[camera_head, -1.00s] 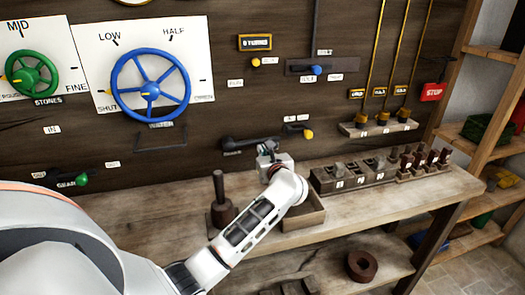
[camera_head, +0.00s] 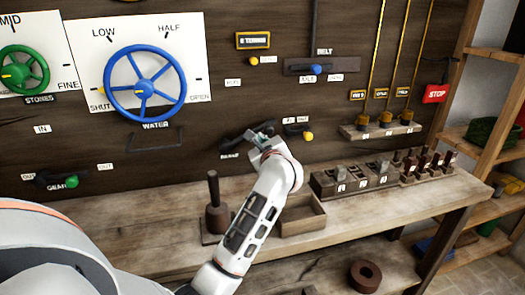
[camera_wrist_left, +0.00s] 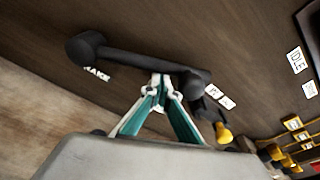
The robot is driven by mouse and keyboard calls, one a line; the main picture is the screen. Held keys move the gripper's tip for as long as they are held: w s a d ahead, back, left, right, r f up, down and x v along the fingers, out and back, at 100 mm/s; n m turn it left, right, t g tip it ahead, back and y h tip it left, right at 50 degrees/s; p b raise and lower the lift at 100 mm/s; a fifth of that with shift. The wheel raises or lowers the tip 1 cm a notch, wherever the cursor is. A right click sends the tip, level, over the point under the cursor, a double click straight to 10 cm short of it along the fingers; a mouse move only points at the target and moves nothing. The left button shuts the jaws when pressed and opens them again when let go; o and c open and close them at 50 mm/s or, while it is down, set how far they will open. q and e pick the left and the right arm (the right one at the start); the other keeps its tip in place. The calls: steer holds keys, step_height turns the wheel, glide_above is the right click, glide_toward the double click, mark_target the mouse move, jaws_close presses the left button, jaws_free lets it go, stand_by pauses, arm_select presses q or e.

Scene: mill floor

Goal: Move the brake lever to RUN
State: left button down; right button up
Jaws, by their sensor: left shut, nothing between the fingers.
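The dark brake lever (camera_head: 242,137) is on the wooden wall panel above the bench. Its bar slants up to the right from a round left end, above a small, partly hidden label. In the left wrist view the dark bar (camera_wrist_left: 140,63) runs across the top, from a large round end to a smaller end. My left gripper (camera_head: 263,133) is at the right part of the bar. In the left wrist view its closed fingertips (camera_wrist_left: 160,80) are at the bar's lower edge; I cannot tell whether they touch. Nothing is between them. My right gripper is not in view.
A yellow-tipped handle (camera_head: 308,136) is close to the right of my gripper, and shows in the wrist view (camera_wrist_left: 223,133). Below are an open wooden box (camera_head: 304,222), a dark upright handle (camera_head: 214,190) and a switch row (camera_head: 352,180). A blue wheel (camera_head: 144,87) is to the left.

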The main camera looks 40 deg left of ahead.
mark_target(241, 113)
arm_select(q)
steer(key=r+n+b, duration=0.1)
steer(key=s+a+r+n+b, duration=0.1)
steer(key=r+n, duration=0.1)
steer(key=s+r+n+b, duration=0.1)
steer(key=shift+a+r+n+t+b, duration=0.2)
steer(key=shift+a+n+t+b, duration=0.15)
steer(key=shift+a+n+t, duration=0.05)
steer(key=shift+s+a+r+n+b, duration=0.3)
steer(key=shift+s+r+n+b, duration=0.15)
steer(key=shift+n, duration=0.25)
steer(key=shift+s+a+r+n+t+b, duration=0.3)
steer(key=shift+r+n+b, duration=0.05)
steer(key=shift+r+n, duration=0.15)
steer(key=shift+s+a+r+n, duration=0.2)
steer(key=shift+s+n, duration=0.05)
steer(key=shift+n, duration=0.15)
steer(key=shift+s+a+r+b, duration=0.1)
steer(key=shift+r+b, duration=0.1)
steer(key=shift+b, duration=0.1)
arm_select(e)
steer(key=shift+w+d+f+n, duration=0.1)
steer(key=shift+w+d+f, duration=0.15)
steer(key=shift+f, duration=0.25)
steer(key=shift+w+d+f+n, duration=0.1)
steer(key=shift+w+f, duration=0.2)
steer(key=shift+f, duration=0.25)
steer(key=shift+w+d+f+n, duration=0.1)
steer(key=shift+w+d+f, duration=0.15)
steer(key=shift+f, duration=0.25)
